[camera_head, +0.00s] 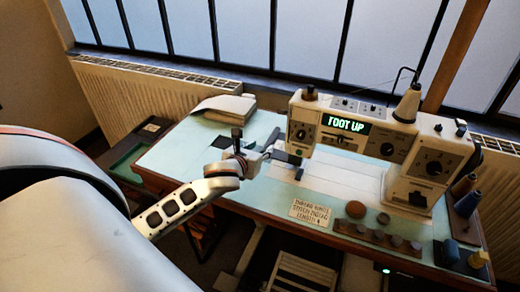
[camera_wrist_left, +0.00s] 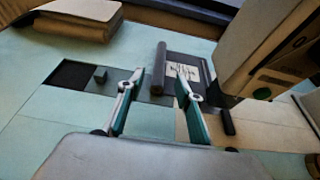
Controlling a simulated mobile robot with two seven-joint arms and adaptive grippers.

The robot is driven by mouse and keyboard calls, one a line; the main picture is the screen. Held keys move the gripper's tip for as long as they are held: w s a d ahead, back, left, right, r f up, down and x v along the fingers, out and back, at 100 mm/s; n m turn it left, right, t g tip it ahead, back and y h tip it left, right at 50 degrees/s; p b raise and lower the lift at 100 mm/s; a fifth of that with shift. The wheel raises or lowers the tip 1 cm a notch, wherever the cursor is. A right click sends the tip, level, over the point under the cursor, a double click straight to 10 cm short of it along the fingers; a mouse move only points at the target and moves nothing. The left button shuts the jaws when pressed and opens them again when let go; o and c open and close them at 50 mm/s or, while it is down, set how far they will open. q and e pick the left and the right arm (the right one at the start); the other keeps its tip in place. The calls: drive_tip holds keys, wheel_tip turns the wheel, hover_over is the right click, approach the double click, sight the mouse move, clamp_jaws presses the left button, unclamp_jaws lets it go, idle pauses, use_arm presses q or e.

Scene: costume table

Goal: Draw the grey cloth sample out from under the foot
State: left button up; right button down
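The sewing machine (camera_head: 372,140) shows "FOOT UP" on its green display. My left gripper (camera_head: 270,153) is low over the table by the machine's left end. In the left wrist view the left gripper (camera_wrist_left: 160,80) is open, its two fingers apart with nothing clearly held between them. Just beyond the fingertips, beside the machine head, lies a dark grey piece (camera_wrist_left: 206,75) around a pale marked patch, with a raised roll-like edge; it looks like the grey cloth sample. The foot itself is not clearly seen. My right gripper is not in view.
A folded beige cloth stack (camera_head: 226,107) lies at the back left of the pale blue table (camera_head: 178,150).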

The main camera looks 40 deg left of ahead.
sight(269, 142)
use_arm(q)
drive_tip(key=b+x, duration=0.1)
drive_tip(key=x, duration=0.5)
drive_tip(key=shift+w+f+b, duration=0.2)
drive_tip(key=shift+f+b, duration=0.05)
drive_tip(key=shift+b, duration=0.05)
drive_tip(key=shift+w+a+f, duration=0.1)
drive_tip(key=shift+w, duration=0.2)
drive_tip(key=shift+w+a, duration=0.1)
drive_tip(key=shift+w, duration=0.2)
drive_tip(key=shift+c, duration=0.2)
clamp_jaws()
